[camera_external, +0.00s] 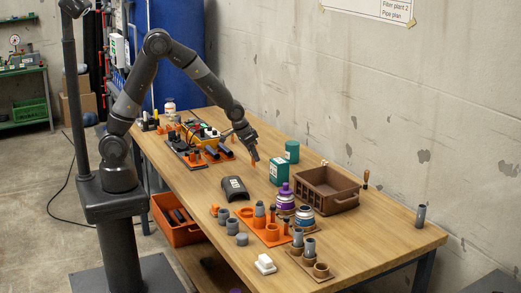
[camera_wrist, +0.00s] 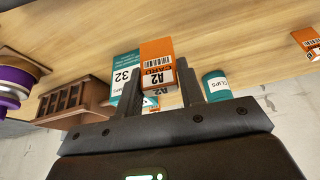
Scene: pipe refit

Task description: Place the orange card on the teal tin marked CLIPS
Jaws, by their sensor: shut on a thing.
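My gripper (camera_external: 252,153) is shut on the orange card (camera_wrist: 157,52), which carries a white label with A2 and CARD. In the wrist view the card stands between the two fingers of the gripper (camera_wrist: 160,92). In the external view the card is a small orange patch (camera_external: 254,162) above the table. The teal tin marked CLIPS (camera_wrist: 217,85) is round and stands apart from the card, to its right in the wrist view. In the external view the tin (camera_external: 292,151) stands right of my gripper, behind a teal box.
The teal box (camera_external: 278,172), marked 32 in the wrist view (camera_wrist: 124,76), stands close to the tin. A brown crate (camera_external: 327,201), a purple-capped jar (camera_external: 285,199) and a dark curved cover (camera_external: 234,188) are nearby. Orange holders (camera_external: 269,236) fill the front; the right table end is mostly clear.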

